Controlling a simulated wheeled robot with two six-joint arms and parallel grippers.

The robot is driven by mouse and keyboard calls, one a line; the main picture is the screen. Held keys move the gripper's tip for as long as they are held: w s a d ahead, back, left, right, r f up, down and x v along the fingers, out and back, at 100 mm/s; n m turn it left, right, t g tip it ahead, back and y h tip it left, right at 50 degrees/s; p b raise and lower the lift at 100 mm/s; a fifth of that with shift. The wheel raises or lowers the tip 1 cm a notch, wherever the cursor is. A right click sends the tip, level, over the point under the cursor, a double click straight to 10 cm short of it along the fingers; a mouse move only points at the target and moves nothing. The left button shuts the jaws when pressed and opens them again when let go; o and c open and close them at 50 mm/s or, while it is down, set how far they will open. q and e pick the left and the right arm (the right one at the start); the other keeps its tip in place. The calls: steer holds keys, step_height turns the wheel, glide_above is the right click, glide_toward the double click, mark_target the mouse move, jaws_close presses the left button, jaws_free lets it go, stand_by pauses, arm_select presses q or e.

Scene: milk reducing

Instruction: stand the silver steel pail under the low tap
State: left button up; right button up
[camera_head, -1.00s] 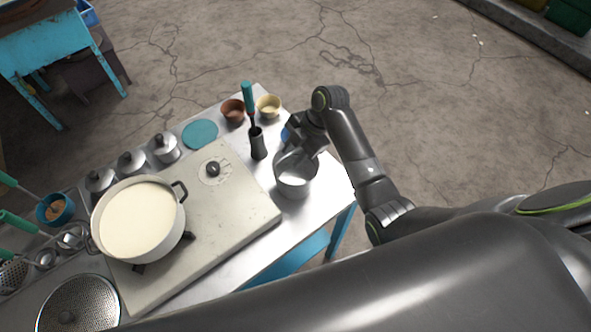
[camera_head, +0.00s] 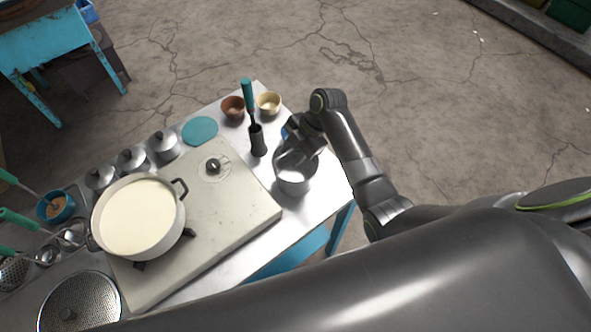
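The silver steel pail (camera_head: 294,182) stands at the right end of the metal table top, just right of the stove slab. My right gripper (camera_head: 299,152) reaches down from above right and sits at the pail's upper, far side, overlapping it in the view. Its fingertips are hard to make out against the shiny metal, so I cannot tell if they grip the pail. A small blue thing (camera_head: 288,131) shows behind the gripper, mostly hidden. I see no low tap. My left gripper is out of view.
A white pot of milk (camera_head: 138,216) stands on the stove slab (camera_head: 235,225). A dark holder with a teal-handled tool (camera_head: 257,141), a brown bowl (camera_head: 233,107) and a cream bowl (camera_head: 269,104) stand near the pail. The table's right edge is close beside it.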

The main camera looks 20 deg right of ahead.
steer(key=shift+c, duration=0.4)
jaws_close()
steer(key=shift+r, duration=0.1)
